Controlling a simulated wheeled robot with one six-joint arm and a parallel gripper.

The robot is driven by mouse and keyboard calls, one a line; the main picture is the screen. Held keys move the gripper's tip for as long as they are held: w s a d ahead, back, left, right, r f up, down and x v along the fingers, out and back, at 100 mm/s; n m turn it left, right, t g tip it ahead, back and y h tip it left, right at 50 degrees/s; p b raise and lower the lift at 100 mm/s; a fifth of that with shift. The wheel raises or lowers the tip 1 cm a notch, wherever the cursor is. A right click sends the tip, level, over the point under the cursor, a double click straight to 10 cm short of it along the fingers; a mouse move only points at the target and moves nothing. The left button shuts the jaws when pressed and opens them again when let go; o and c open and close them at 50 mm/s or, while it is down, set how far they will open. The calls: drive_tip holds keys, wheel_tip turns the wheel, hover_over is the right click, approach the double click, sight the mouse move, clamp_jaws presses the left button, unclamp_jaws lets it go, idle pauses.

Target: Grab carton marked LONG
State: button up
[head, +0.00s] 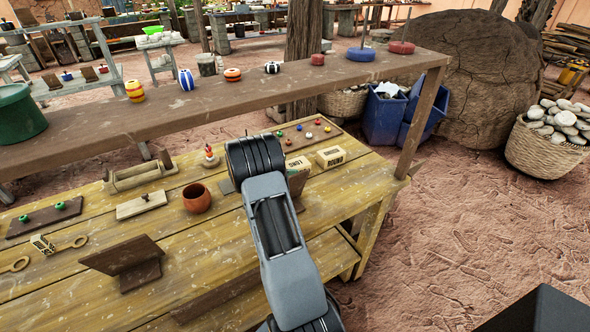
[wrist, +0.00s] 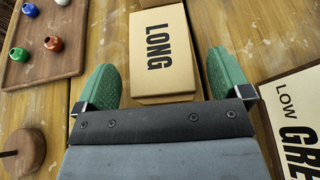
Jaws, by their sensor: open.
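The carton marked LONG (wrist: 162,50) is a tan box lying on the wooden workbench, its black lettering facing up in the wrist view. My gripper (wrist: 161,66) is open, with one green finger on each side of the carton's near part in the picture. A gap shows between each finger and the carton, and nothing is held. I cannot tell how far the fingertips are above the bench.
A board with coloured knobs (wrist: 45,42) lies to the left in the wrist view, and a pale card reading LOW (wrist: 296,112) to the right. A raised shelf plank (head: 210,105) runs behind the bench. A brown pot (head: 197,198) stands left.

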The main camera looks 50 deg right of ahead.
drive_tip(key=x, duration=0.2)
drive_tip(key=shift+d, duration=0.25)
drive_tip(key=c, duration=1.2)
drive_tip(key=shift+o, duration=0.2)
